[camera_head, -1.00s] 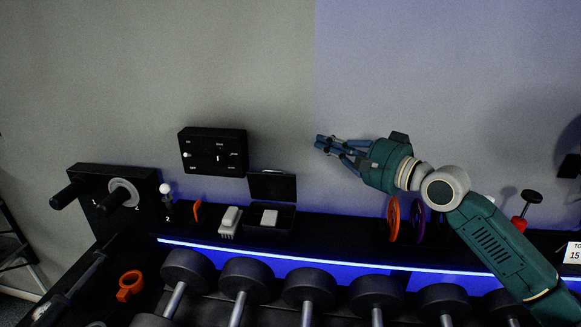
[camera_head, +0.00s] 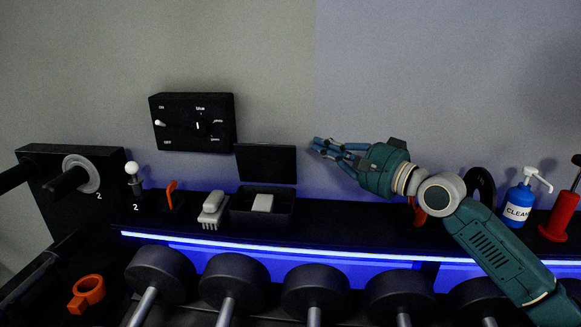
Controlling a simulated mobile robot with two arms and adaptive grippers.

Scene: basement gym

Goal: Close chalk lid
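The black chalk box (camera_head: 282,212) stands on the shelf with a white chalk block (camera_head: 263,203) inside. Its black lid (camera_head: 266,163) is open and stands upright at the back of the box, against the wall. My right gripper (camera_head: 318,148) is to the right of the lid, at about the height of its upper edge, fingers pointing left. It touches nothing, and a gap shows between its fingers, which hold nothing. My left gripper is out of view.
A white brush (camera_head: 213,208) sits just left of the box, with an orange-red lever (camera_head: 171,194) beyond it. A black control panel (camera_head: 193,122) hangs above. Dumbbells (camera_head: 234,282) line the rack below. A cleaner bottle (camera_head: 517,203) stands right, behind my arm.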

